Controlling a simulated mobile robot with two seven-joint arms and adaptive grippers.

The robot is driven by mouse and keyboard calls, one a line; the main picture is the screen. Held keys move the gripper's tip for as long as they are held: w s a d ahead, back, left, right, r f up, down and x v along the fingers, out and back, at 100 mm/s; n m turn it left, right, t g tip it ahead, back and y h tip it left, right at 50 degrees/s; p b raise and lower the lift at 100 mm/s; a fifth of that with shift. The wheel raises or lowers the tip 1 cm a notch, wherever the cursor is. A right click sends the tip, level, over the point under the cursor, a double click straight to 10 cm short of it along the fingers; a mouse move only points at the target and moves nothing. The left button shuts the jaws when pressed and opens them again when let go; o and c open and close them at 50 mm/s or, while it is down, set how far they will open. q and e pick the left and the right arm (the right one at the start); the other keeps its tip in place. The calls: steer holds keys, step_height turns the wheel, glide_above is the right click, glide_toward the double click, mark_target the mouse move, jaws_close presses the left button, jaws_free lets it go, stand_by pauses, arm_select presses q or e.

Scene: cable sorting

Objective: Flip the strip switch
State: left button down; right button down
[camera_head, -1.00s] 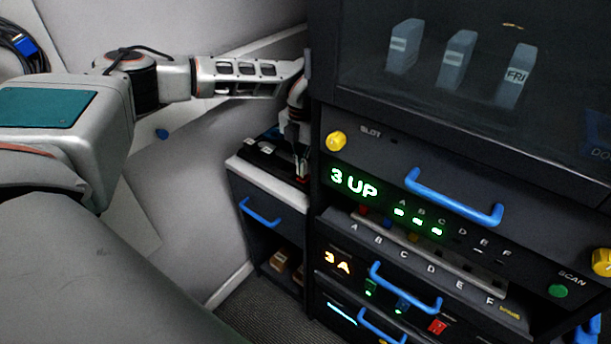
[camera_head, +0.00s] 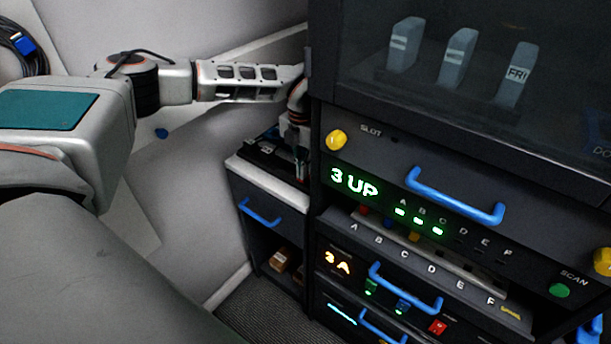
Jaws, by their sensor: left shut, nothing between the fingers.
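A black power strip (camera_head: 270,158) lies on the white top of a low cabinet, left of the tall dark rack. My left gripper (camera_head: 301,173) points down at the strip's right end, with its fingers closed and empty. A small red spot, which looks like the strip's switch (camera_head: 300,179), shows at the fingertips. The fingers hide part of it, so I cannot tell whether they touch it or which way it is set. My right gripper is out of view.
The rack's side (camera_head: 316,150) stands close right of my left gripper. The low cabinet (camera_head: 235,167) has a blue drawer handle (camera_head: 260,213) and an open shelf with small boxes (camera_head: 280,258). The display (camera_head: 354,184) reads "3 UP". A coiled cable (camera_head: 22,45) hangs at far left.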

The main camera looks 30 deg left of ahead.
arm_select(q)
steer(key=shift+f, duration=0.5)
steer(key=shift+r, duration=0.1)
step_height(320, 180, up, 5)
steer(key=p, duration=0.4)
steer(key=shift+r+p, duration=0.7)
steer(key=shift+r, duration=0.25)
